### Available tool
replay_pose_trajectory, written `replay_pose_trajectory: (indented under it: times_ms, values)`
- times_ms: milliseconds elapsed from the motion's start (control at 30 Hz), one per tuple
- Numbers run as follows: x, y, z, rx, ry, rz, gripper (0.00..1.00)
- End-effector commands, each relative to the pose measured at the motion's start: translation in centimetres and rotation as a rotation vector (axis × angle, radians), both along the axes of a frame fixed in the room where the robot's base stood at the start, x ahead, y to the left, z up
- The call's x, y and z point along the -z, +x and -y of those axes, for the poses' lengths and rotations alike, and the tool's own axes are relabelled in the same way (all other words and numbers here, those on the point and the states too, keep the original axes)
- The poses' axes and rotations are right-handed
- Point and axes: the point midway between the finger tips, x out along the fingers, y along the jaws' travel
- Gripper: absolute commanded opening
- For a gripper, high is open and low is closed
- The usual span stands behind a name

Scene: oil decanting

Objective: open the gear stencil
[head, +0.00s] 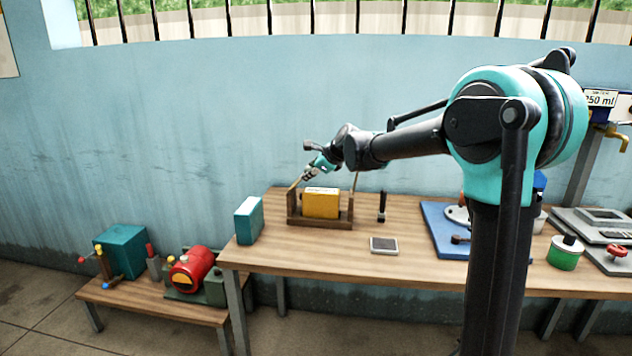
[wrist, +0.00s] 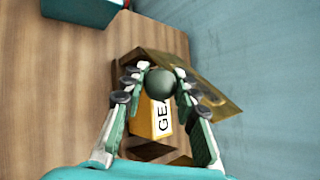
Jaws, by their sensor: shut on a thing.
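The gear stencil is a wooden frame (head: 320,224) on the long table, with a yellow block (head: 321,203) in it. In the wrist view the yellow block (wrist: 148,120) shows part of a word starting "GE". A thin brass-coloured plate (wrist: 212,88) lies on the wall side of the block in that view. My gripper (head: 308,174) is above the frame's left part. In the wrist view its fingers (wrist: 160,80) are shut on a round dark green knob (wrist: 160,84). The fingers hide parts of the block and plate. I cannot tell the plate's exact tilt.
A teal box (head: 249,220) stands left of the frame. A dark upright tool (head: 382,207) and a small flat tablet-like thing (head: 384,245) are to its right. The blue wall (head: 200,130) is close behind. Bare tabletop (head: 310,254) lies in front.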

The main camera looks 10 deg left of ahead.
Motion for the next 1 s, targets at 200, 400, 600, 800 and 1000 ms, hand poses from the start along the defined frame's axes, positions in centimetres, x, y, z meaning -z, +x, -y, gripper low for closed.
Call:
replay_pose_trajectory:
  times_ms: [200,400,600,800,1000]
  values:
    - [-1.8,0.0,-2.8,-0.006,-0.206,-0.005,0.0]
    - [-2.7,0.1,-5.1,-0.004,-0.388,-0.012,0.0]
    - [-3.1,0.3,-7.1,-0.002,-0.542,-0.016,0.0]
    - [-3.2,0.3,-8.5,-0.001,-0.652,-0.02,0.0]
    - [-3.2,0.4,-9.3,-0.001,-0.713,-0.023,0.0]
